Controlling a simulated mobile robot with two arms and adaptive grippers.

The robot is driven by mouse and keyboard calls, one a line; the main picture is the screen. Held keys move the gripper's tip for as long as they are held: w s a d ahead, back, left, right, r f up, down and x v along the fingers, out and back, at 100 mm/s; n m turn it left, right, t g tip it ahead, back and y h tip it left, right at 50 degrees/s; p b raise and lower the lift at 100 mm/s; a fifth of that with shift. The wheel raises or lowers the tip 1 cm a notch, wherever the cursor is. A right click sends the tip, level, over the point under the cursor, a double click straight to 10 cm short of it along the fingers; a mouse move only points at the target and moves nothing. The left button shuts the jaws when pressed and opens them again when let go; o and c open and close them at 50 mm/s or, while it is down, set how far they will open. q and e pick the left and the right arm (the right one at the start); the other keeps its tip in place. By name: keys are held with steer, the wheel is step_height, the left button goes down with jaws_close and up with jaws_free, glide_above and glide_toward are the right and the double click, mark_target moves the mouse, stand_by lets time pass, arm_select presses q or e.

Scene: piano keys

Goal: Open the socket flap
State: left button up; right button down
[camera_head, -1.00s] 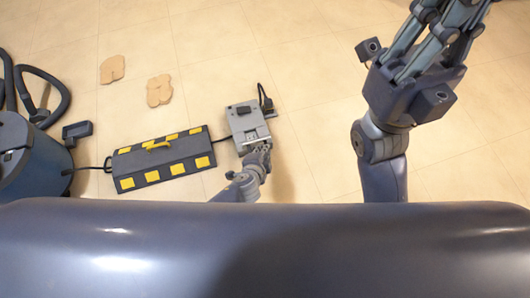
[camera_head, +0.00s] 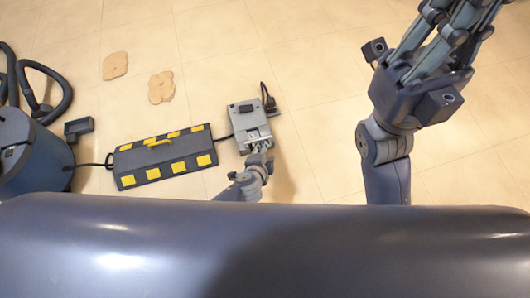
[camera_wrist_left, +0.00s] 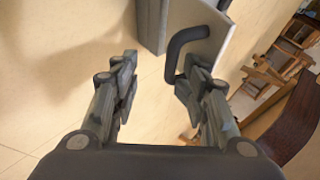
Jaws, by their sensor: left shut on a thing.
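My left gripper (camera_head: 258,150) is at the box's near end. How far the flap stands open I cannot tell. My right gripper (camera_head: 450,35) is raised and empty-looking at the upper right, its fingertips cut off.
A black cable cover with yellow marks (camera_head: 168,172) lies left of the box. A blue vacuum-like machine (camera_head: 30,155) with a black hose (camera_head: 45,85) stands at far left. Two tan flat pieces (camera_head: 161,87) lie on the floor. The floor right of the box is clear.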

arm_select(q)
steer(key=shift+s+a+f, duration=0.25)
steer(key=shift+s+f, duration=0.15)
steer(key=shift+s, duration=0.05)
steer(key=d+r+v, duration=0.1)
steer(key=v, duration=0.6)
steer(key=shift+w+a, duration=0.3)
